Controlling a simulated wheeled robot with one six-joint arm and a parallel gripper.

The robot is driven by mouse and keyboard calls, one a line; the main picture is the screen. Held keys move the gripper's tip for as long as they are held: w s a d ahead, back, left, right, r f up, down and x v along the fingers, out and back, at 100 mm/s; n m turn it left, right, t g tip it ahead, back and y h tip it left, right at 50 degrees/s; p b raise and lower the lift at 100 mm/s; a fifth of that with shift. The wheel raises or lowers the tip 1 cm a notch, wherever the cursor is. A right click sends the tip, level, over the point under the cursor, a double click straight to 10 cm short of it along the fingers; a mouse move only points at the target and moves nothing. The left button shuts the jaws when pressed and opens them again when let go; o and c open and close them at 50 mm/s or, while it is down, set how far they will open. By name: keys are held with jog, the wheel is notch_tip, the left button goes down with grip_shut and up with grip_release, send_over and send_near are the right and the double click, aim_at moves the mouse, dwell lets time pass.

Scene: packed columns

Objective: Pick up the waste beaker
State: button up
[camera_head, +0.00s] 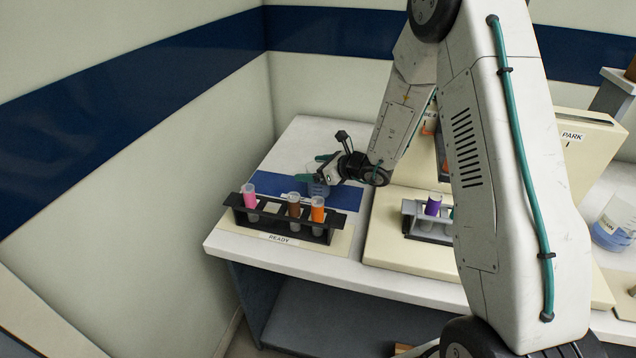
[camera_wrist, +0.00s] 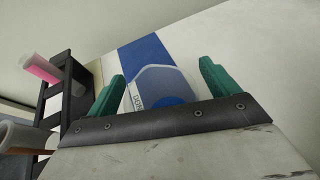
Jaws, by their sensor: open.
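The label is too small and cut off to read for certain. The fingers are open, one on each side, with a visible gap to the beaker. In the head view the beaker (camera_head: 318,187) is small and partly hidden by my gripper (camera_head: 312,168), on the blue mat (camera_head: 342,196) behind the black rack.
A black rack (camera_head: 272,224) with pink, brown and orange tubes stands in front, on a READY-marked base. A cream machine with a grey rack (camera_head: 413,220) is to the right. Another beaker with blue liquid (camera_head: 612,228) stands at far right. A wall closes the left.

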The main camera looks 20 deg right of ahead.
jog(key=c, duration=1.1)
